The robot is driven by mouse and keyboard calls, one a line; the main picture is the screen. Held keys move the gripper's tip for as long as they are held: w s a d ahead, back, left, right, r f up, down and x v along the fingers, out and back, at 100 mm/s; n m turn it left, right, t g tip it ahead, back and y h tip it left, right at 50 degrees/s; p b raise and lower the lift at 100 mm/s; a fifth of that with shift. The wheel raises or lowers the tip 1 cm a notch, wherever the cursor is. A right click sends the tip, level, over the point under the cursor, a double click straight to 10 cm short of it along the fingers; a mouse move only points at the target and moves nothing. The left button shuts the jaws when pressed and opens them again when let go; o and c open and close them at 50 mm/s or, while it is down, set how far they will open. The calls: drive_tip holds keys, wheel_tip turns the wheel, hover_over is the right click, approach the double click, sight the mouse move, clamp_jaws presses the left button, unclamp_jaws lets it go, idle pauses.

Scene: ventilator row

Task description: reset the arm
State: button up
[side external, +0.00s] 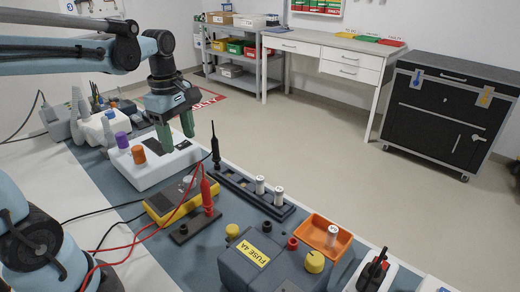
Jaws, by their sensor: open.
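My gripper (177,135) shows at the upper left in the side external view. Its green fingers point down, apart and empty, just over the back of a white box (165,168) with purple and orange knobs. I cannot tell whether the fingertips touch the box.
A yellow multimeter (170,204), red and black probes, a dark rack (250,194) with white cylinders, an orange tray (316,229) and a blue-grey fuse box (262,268) crowd the bench. Cables lie at the left. Shelves, a desk and a black cabinet (450,113) stand beyond open floor.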

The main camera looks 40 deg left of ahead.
drive_tip(key=s+d+f+m+t, duration=0.1)
drive_tip(key=d+m+t, duration=0.2)
drive_tip(key=m, duration=0.7)
drive_tip(key=s+d+f+m+t, duration=0.1)
drive_tip(key=d+f+m+t, duration=0.1)
drive_tip(key=d+m, duration=0.4)
drive_tip(key=m+t, duration=0.1)
drive_tip(key=m, duration=0.3)
drive_tip(key=shift+s, duration=0.3)
drive_tip(key=shift+d, duration=0.1)
